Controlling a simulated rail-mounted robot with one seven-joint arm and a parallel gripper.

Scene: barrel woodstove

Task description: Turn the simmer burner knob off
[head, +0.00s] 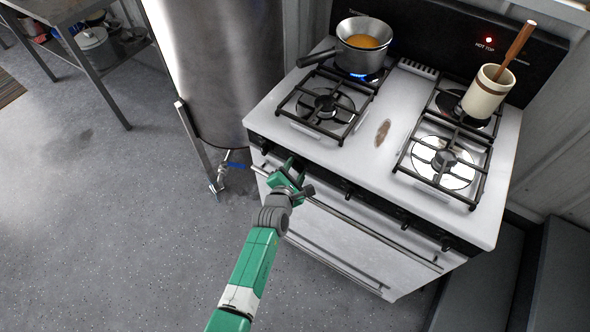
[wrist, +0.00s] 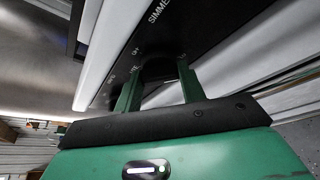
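The simmer knob (wrist: 158,68) is black and sits on the black front panel of the stove. In the wrist view "SIMME", "OFF" and "LITE" are printed around it. My gripper (wrist: 160,82) has one green finger on each side of the knob. Whether the fingers press on it is too dark to tell, and the knob's pointer is hidden. In the head view my gripper (head: 292,168) is at the left part of the stove's front edge and hides that knob. A blue flame (head: 359,76) burns under the pot at the back left.
The grey pot (head: 345,52) holds something orange. A crock (head: 487,92) with a wooden-handled utensil stands at the back right. The oven handle (head: 375,232) runs below my gripper. A steel tank (head: 225,70) with a tap stands to the left. Floor at left is clear.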

